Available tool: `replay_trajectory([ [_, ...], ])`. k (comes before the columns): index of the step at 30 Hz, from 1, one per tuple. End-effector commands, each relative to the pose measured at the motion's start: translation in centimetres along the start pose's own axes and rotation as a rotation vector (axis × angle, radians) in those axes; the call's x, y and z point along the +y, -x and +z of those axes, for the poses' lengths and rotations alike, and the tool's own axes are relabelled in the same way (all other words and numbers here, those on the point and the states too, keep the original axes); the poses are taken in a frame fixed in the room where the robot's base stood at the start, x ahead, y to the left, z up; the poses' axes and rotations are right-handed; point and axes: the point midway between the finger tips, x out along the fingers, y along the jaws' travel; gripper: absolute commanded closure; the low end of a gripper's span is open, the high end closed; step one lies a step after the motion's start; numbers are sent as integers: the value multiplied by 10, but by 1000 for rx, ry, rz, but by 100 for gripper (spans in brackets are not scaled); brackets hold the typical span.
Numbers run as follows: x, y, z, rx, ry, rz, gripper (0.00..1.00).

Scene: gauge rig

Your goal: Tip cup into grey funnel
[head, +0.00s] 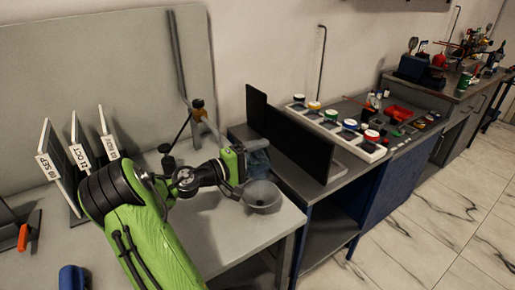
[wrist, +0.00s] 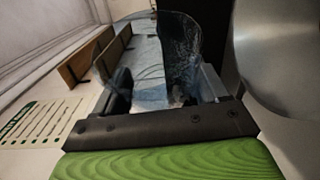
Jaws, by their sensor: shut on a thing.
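The grey funnel (head: 263,196) is a wide bowl at the right front corner of the grey table. It also fills the right side of the wrist view as a smooth grey curved surface (wrist: 281,60). My gripper (head: 246,161) is shut on a clear bluish cup (head: 258,163), just above and behind the funnel in the head view. In the wrist view the see-through cup (wrist: 181,50) sits between my two dark fingers (wrist: 160,92). The cup's tilt and what is in it I cannot tell. My gripper partly hides the cup in the head view.
Upright calendar-like panels (head: 80,150) stand at the table's left. A stand with a yellow-brown knob (head: 198,107) is behind. A dark upright panel (head: 295,140) and a white rack of colored-lid jars (head: 338,127) are on the bench to the right.

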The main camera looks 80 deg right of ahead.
Motion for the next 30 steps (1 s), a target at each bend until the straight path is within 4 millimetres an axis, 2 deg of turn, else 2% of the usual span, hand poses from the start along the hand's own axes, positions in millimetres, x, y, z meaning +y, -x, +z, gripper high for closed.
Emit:
replay_trajectory([
  [30, -14, -2, -3, 1, 566, -236, 57],
])
